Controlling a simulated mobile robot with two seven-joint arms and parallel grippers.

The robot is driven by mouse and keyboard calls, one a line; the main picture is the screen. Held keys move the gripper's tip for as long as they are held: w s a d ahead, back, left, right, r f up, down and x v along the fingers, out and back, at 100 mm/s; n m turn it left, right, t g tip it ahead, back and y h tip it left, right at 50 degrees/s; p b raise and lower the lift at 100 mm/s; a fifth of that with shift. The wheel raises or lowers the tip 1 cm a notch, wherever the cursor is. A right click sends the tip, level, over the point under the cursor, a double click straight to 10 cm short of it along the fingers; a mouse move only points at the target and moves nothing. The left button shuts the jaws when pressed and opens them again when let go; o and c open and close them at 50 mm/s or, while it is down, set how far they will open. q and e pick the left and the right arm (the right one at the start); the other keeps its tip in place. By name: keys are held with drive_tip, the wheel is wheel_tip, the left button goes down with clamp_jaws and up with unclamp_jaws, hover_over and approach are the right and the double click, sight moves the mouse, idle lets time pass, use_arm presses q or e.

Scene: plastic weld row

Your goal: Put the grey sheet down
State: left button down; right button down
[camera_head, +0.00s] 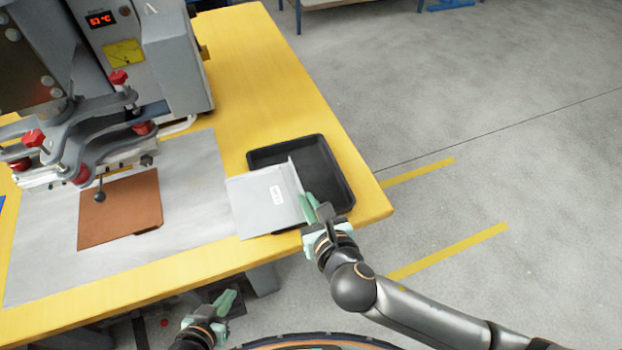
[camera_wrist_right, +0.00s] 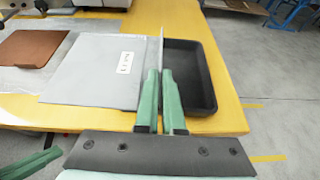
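The grey sheet (camera_head: 262,204) has a white label and an upright flange along its right edge. It lies across the tray's left side and the edge of the metal plate; I cannot tell whether it touches them. It also shows in the right wrist view (camera_wrist_right: 90,75). My right gripper (camera_head: 314,208) is at the flange's near end. In the right wrist view its green fingers (camera_wrist_right: 160,95) are close together with the flange between them. My left gripper (camera_head: 222,308) is empty, low in front of the table; its finger gap is unclear.
A black tray (camera_head: 334,180) sits at the yellow table's (camera_head: 245,45) right corner. A brown sheet (camera_head: 120,210) lies on the grey metal plate (camera_head: 190,213) under a clamp arm with red knobs (camera_head: 33,138). A machine with a display (camera_head: 155,50) stands behind. Floor to the right is clear.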

drive_tip(key=w+d+f, duration=0.4)
drive_tip(key=w, duration=0.3)
drive_tip(key=b, duration=0.3)
hover_over(331, 193)
drive_tip(key=f, duration=0.5)
drive_tip(key=shift+s+a+f, duration=0.1)
drive_tip(key=shift+s, duration=0.1)
drive_tip(key=shift+w+f, duration=0.2)
drive_tip(key=shift+f, duration=0.05)
drive_tip(key=shift+f+b, duration=0.45)
drive_tip(key=shift+f, duration=1.15)
drive_tip(key=shift+f, duration=0.1)
drive_tip(key=c, duration=1)
unclamp_jaws()
drive_tip(key=shift+c, duration=0.2)
